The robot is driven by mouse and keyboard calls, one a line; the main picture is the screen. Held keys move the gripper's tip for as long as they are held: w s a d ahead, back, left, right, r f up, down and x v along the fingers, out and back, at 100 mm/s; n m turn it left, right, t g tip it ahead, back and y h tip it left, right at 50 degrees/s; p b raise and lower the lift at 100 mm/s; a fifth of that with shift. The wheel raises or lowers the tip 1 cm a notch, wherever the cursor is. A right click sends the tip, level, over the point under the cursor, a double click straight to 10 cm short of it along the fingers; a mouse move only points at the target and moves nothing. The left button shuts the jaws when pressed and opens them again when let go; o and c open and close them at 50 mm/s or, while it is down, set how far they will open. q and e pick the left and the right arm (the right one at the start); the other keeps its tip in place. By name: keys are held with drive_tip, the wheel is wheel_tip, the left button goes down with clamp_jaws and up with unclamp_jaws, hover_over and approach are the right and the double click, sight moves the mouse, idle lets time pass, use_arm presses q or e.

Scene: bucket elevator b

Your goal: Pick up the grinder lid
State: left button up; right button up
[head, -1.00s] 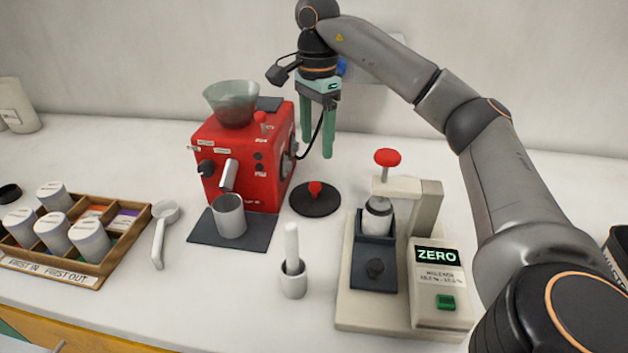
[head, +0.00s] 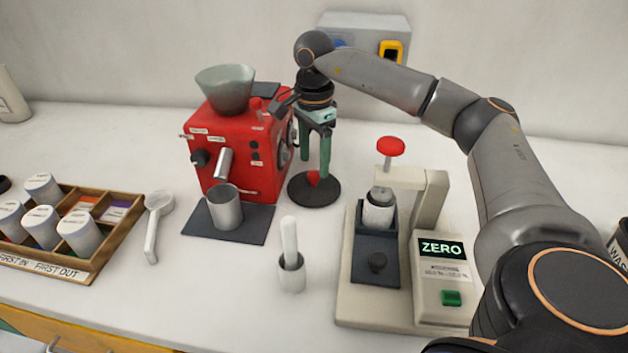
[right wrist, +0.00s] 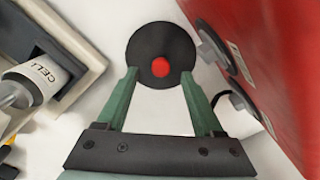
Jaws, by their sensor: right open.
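The grinder lid (head: 324,197) is a dark round disc with a red knob (head: 313,179), flat on the counter just right of the red grinder (head: 250,150). My right gripper (head: 314,170) points down over the lid, its green fingers open on either side of the knob in the head view and partly covering it. In the right wrist view the lid (right wrist: 162,50) and its red knob lie ahead, between and beyond the open fingertips (right wrist: 160,75). Nothing is held. My left gripper is not in view.
The grinder, with a glass hopper (head: 226,90) on top, stands close on the left of my right gripper. A press-like device (head: 425,200) with a "ZERO" display stands to the right. A white mortar with pestle (head: 291,270) is in front.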

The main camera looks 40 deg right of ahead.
sight(314, 173)
drive_tip(key=shift+f, duration=1.55)
drive_tip(key=shift+c, duration=0.3)
clamp_jaws()
